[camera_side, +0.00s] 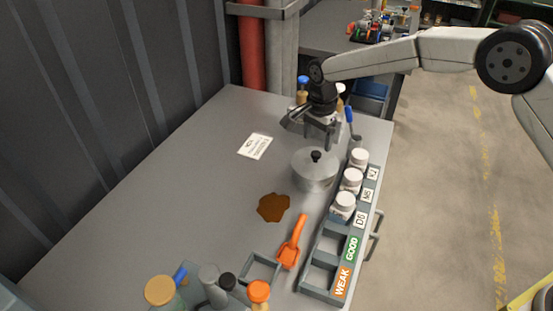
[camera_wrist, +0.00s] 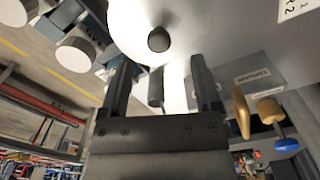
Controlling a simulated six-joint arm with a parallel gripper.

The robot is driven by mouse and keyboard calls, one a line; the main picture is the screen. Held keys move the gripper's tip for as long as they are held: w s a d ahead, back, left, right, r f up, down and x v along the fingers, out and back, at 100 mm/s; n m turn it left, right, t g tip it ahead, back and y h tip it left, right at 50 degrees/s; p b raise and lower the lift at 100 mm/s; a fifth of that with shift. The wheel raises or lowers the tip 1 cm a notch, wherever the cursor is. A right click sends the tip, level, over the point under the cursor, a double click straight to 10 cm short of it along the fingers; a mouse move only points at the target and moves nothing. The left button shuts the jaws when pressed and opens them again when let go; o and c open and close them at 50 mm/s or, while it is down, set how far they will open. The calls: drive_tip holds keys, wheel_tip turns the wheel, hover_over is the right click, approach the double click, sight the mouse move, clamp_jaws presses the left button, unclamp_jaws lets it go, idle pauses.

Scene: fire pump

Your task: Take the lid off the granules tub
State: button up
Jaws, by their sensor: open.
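The granules tub (camera_side: 314,177) is most likely the round silver metal pot near the middle of the table, and its lid (camera_side: 304,158) sits on it with a black knob (camera_side: 316,156) on top. In the wrist view the knob (camera_wrist: 158,40) shows ahead of the fingers against the pale, bright lid (camera_wrist: 130,25). My gripper (camera_side: 322,135) is above and just behind the tub. Its fingers (camera_wrist: 160,78) are open, with the knob beyond their tips and apart from them. A dark short bar (camera_wrist: 156,87) shows between the fingers; I cannot tell what it is.
A grey rack (camera_side: 325,258) along the right edge holds white-capped jars (camera_side: 351,180) and empty GOOD and WEAK slots. An orange scoop (camera_side: 292,243), a brown patch (camera_side: 273,207) and a white card (camera_side: 255,146) lie on the table. Bottles stand behind my gripper. The left of the table is clear.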

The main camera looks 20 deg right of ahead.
sight(316, 153)
drive_tip(key=shift+f, duration=2.85)
clamp_jaws()
